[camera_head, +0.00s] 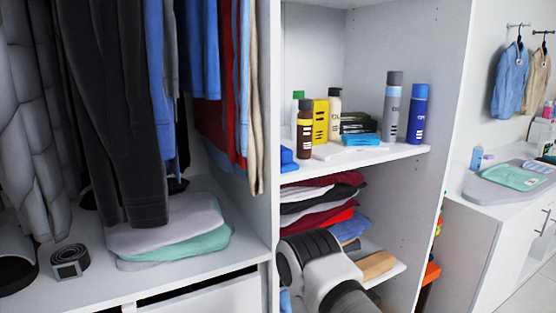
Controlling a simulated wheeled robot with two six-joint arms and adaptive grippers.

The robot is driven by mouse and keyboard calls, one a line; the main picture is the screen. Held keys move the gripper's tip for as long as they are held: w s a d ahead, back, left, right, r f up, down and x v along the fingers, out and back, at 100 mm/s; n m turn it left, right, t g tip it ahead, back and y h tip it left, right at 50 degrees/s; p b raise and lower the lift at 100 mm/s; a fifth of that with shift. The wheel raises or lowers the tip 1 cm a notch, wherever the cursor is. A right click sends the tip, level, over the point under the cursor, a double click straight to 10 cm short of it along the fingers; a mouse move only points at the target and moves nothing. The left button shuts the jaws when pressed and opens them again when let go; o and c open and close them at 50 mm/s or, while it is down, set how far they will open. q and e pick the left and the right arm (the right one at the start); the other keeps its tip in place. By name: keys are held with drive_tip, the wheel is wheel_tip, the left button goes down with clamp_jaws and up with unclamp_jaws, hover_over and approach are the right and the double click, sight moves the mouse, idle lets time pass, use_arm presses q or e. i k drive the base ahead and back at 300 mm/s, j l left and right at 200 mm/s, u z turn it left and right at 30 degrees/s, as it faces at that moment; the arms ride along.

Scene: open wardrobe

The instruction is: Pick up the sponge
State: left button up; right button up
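I cannot clearly make out a sponge. A small blue object (288,159) at the left end of the bottle shelf is partly cut off by the wardrobe's divider, and I cannot tell what it is. A tan, block-like item (376,265) lies on the lower shelf at its right side; it could be a folded cloth or a sponge. A white and black link of one of my arms shows at the bottom centre, in front of the lower shelf. Neither gripper is in view.
Several bottles, with a blue one (418,113) at the right, stand on the upper shelf (372,156). Folded clothes (318,205) are stacked below. Clothes hang at the left above a folded pile (165,235) and a rolled belt (69,261). A white counter (478,193) stands at the right.

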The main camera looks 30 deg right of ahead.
sight(287, 164)
drive_tip(key=l+u, duration=0.35)
drive_tip(key=l, duration=0.35)
drive_tip(key=k+l+u, duration=0.1)
drive_tip(key=l+u, duration=0.2)
drive_tip(key=l, duration=0.35)
